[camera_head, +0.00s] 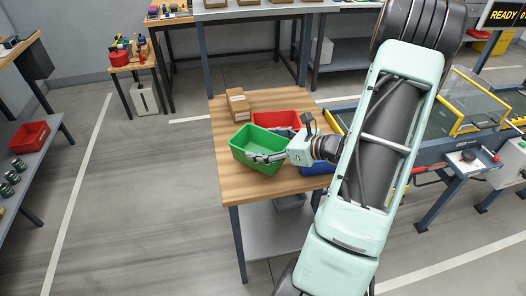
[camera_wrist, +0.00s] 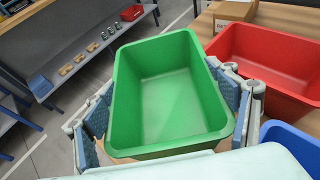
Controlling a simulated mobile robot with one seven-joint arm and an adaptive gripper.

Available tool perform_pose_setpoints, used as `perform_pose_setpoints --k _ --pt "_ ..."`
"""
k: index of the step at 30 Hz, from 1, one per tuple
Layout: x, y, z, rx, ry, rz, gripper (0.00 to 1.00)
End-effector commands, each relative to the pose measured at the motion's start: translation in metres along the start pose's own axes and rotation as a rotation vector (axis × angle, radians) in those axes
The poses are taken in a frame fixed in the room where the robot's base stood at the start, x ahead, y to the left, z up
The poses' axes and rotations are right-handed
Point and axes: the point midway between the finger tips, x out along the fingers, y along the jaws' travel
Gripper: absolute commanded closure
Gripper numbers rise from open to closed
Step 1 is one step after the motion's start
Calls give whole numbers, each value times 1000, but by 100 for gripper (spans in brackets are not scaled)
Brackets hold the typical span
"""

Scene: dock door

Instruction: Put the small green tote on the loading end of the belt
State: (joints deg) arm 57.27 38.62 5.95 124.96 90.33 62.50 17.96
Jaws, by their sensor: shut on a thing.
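The small green tote (camera_head: 258,146) is empty and upright at the near left of a wooden table (camera_head: 228,179). In the wrist view the green tote (camera_wrist: 168,95) sits between the two fingers of my gripper (camera_wrist: 165,125), one on each side. My gripper (camera_head: 268,157) is shut on the tote in the head view. I cannot tell whether the tote touches the table or is slightly above it. The belt (camera_head: 478,108) with yellow-edged sides stands at the right, partly hidden behind my arm.
A red tote (camera_head: 283,119) and a mostly hidden blue tote (camera_head: 316,169) stand beside the green one. Cardboard boxes (camera_head: 238,103) are behind it. A control post with a red button (camera_head: 496,158) stands by the belt. The floor left of the table is clear.

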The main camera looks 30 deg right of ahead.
Motion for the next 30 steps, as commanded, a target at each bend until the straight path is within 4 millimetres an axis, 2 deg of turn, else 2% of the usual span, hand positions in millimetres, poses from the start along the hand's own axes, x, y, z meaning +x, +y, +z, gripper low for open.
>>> perform_pose_setpoints --k 1,8,21,22,26,30 --pt "6 -1 -3 1 -2 2 50" --pt "14 -1 -27 2 -2 2 50" --pt "17 -1 -34 -1 -2 1 50" --pt "16 -1 -33 0 -1 1 19" --pt "16 -1 -32 0 -1 1 5" --pt "16 -1 -32 0 -1 1 4"
